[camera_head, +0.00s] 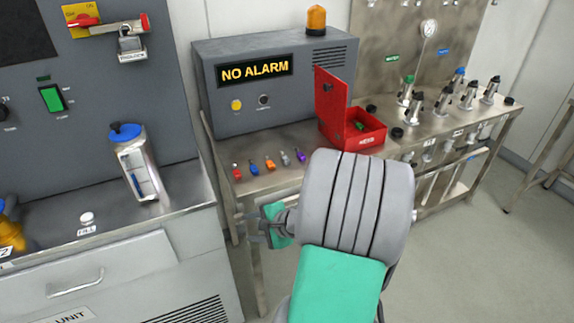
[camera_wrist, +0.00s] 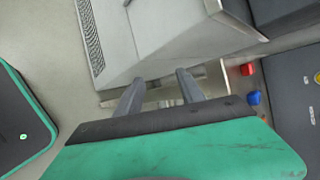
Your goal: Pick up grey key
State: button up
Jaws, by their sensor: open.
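The grey key (camera_head: 285,158) lies on the steel bench in the head view, in a row between the orange key (camera_head: 270,163) and the purple key (camera_head: 300,156). My gripper (camera_head: 262,228) is below and in front of the bench edge, apart from the keys. In the wrist view my gripper (camera_wrist: 158,82) has its two fingers spread with nothing between them. The grey key cannot be made out surely in the wrist view.
A red key (camera_head: 237,172) and blue key (camera_head: 254,169) lie left of the orange one. An open red box (camera_head: 355,142) stands right of the row. The alarm panel (camera_head: 275,88) stands behind. A cabinet (camera_head: 95,270) is at left, a valve bench at right.

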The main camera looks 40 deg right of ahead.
jog(key=d+r+m+t+h, duration=0.3)
jog(key=d+m+t, duration=0.2)
jog(key=d+m, duration=0.5)
jog(key=m+t+h, duration=0.2)
jog(key=m+h, duration=0.3)
jog(key=m, duration=0.4)
send_near(288, 162)
jog(key=shift+m, duration=0.3)
jog(key=x, duration=0.4)
jog(key=shift+d+r, duration=0.1)
jog(key=shift+r, duration=0.05)
jog(key=x, duration=0.5)
jog(key=shift+w+d, duration=0.1)
jog(key=shift+w, duration=0.3)
jog(key=shift+c, duration=0.3)
grip_shut()
